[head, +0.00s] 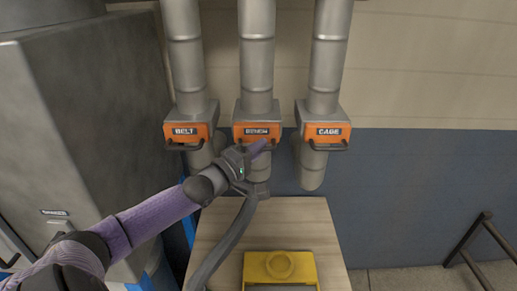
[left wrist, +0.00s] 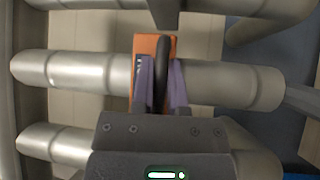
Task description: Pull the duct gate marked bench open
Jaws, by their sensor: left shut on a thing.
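The duct gate marked BENCH (head: 257,130) is an orange plate with a dark bar handle, on the middle of three grey ducts. My left gripper (head: 260,147) reaches it from the lower left. In the left wrist view the gripper's purple fingers (left wrist: 163,85) are shut around the dark handle (left wrist: 163,58), in front of the orange gate plate (left wrist: 142,45). The gripper and arm cover part of the handle in the head view. The plate sits close against its grey housing; I cannot tell how far it is out. My right gripper is in neither view.
The gates marked BELT (head: 186,132) and CAGE (head: 327,132) sit close on either side. A wooden bench top (head: 225,222) with a yellow thing (head: 279,267) stands below. A large grey cabinet (head: 85,95) fills the left. A dark rail (head: 468,238) stands at the lower right.

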